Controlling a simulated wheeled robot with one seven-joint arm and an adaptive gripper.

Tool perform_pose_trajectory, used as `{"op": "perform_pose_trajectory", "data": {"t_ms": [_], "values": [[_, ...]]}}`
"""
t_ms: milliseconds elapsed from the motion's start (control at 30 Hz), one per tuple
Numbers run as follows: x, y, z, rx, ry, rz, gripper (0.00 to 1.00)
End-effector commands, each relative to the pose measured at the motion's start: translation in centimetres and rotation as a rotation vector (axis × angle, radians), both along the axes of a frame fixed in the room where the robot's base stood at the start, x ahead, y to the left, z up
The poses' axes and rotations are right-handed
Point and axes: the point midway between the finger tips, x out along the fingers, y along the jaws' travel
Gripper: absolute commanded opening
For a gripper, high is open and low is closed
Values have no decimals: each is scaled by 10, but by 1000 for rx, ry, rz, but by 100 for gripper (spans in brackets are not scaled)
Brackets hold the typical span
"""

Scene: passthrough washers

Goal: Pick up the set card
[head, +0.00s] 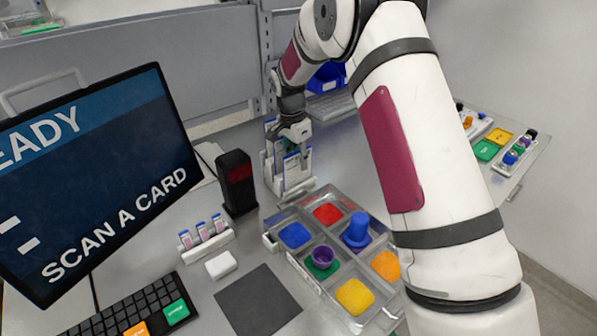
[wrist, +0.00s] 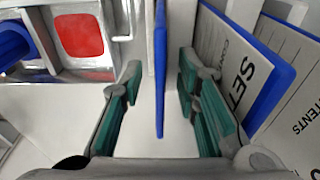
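A white card rack (head: 291,187) holding several upright blue-edged cards stands on the bench in the head view. My gripper (head: 295,146) is over the rack, pointing down. In the wrist view my gripper (wrist: 161,105) is open, its teal pads on either side of one card seen edge-on (wrist: 160,75). There are gaps between that card and both pads, and its face cannot be read. A card with part of the word "SET" (wrist: 235,65) stands outside the right finger. Another card marked "CONTENTS" (wrist: 293,105) is further right.
A black scanner post (head: 237,183) stands close left of the rack. A metal tray with coloured compartments (head: 290,215) lies in front of it. A monitor (head: 95,180) reads "SCAN A CARD". A dark mat (head: 257,301) leaves clear space at the front.

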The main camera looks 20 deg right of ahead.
Motion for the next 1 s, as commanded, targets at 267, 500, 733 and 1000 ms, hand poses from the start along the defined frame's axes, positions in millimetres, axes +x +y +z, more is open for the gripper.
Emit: {"op": "perform_pose_trajectory", "data": {"t_ms": [267,500,733,1000], "values": [[1,-1,-17,1,0,0,29],[1,-2,-17,1,0,0,29],[1,-2,-19,0,0,0,29],[1,-2,-19,0,1,0,0]]}}
